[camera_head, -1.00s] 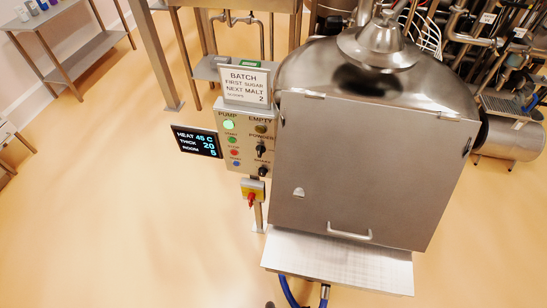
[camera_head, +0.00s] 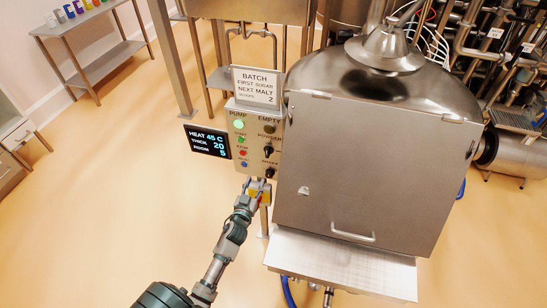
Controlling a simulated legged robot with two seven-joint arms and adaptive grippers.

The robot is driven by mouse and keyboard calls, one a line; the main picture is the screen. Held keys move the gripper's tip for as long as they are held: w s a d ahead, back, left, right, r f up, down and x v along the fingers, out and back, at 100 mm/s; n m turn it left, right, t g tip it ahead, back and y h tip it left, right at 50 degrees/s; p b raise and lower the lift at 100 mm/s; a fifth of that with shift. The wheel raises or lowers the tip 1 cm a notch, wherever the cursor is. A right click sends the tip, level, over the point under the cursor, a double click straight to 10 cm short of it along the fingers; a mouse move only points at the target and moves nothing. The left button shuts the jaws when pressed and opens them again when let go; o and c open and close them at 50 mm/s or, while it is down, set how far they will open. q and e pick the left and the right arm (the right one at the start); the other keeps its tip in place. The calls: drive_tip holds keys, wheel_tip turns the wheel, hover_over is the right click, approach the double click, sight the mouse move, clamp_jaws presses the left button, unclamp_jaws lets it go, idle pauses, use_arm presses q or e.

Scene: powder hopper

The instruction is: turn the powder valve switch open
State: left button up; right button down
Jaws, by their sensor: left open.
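The control panel (camera_head: 254,130) stands left of the steel hopper (camera_head: 365,175). The powder valve switch (camera_head: 267,151) is a black knob under the POWDER label on the panel's right column. Another black knob (camera_head: 269,172) sits below it, under the SHAKE label. My left gripper (camera_head: 256,183) is open just below the panel, close under the lower knob and in front of the red and yellow switch, which it partly hides. It is below the powder switch; whether it touches the panel I cannot tell. My right gripper is not in view.
A dark display (camera_head: 208,141) juts out left of the panel. A batch sign (camera_head: 255,85) stands on top. The hopper's steel shelf (camera_head: 340,265) sticks out at lower right. The floor (camera_head: 110,190) to the left is clear.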

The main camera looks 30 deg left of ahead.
use_arm(q)
approach(267, 154)
drive_tip(key=a, duration=0.1)
drive_tip(key=x, duration=0.2)
drive_tip(key=d+x, duration=0.1)
drive_tip(key=x, duration=0.2)
drive_tip(key=b+x, duration=0.1)
drive_tip(key=x, duration=0.2)
drive_tip(key=shift+w+d, duration=0.15)
drive_tip(key=shift+w, duration=0.25)
drive_tip(key=shift+w+a+f, duration=0.15)
drive_tip(key=shift+a, duration=0.55)
drive_tip(key=shift+c, duration=0.3)
drive_tip(key=shift+d, duration=0.2)
clamp_jaws()
drive_tip(key=shift+d, duration=0.2)
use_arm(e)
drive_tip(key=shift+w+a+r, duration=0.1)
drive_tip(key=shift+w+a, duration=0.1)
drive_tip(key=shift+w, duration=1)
